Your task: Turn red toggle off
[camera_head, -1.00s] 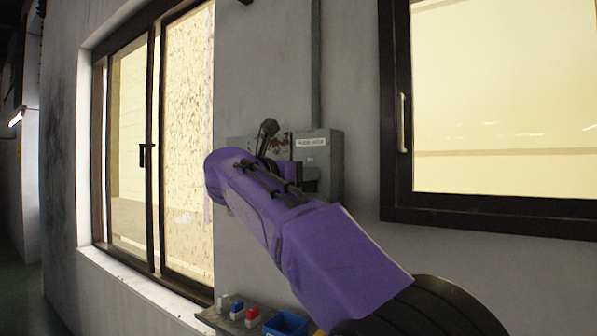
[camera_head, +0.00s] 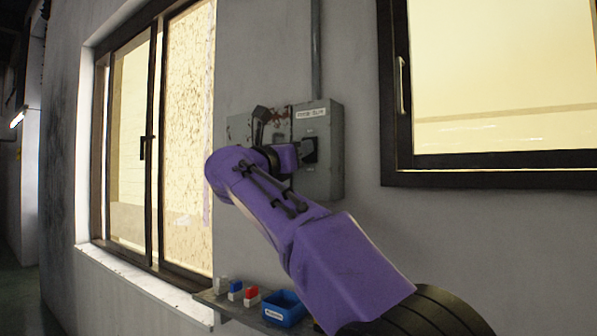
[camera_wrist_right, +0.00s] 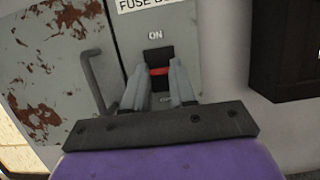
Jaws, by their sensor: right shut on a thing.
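The red toggle (camera_wrist_right: 158,71) sits in a black switch recess on a grey fuse box (camera_head: 325,180), under an "ON" label in the right wrist view. The lower label is partly hidden by my gripper. My right gripper (camera_wrist_right: 160,82) has its two grey fingers on either side of the toggle, shut on it. In the head view my purple right arm reaches up to the box, and the right gripper (camera_head: 308,151) is at the dark switch on its front. The toggle's red is not visible there. My left gripper is not in view.
A bent grey handle (camera_wrist_right: 93,82) stands left of the switch, beside rust-stained metal. Below the box, a shelf (camera_head: 213,299) holds small coloured items and a blue bin (camera_head: 284,308). Dark-framed windows flank the box; bare wall separates it from the right window (camera_head: 500,175).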

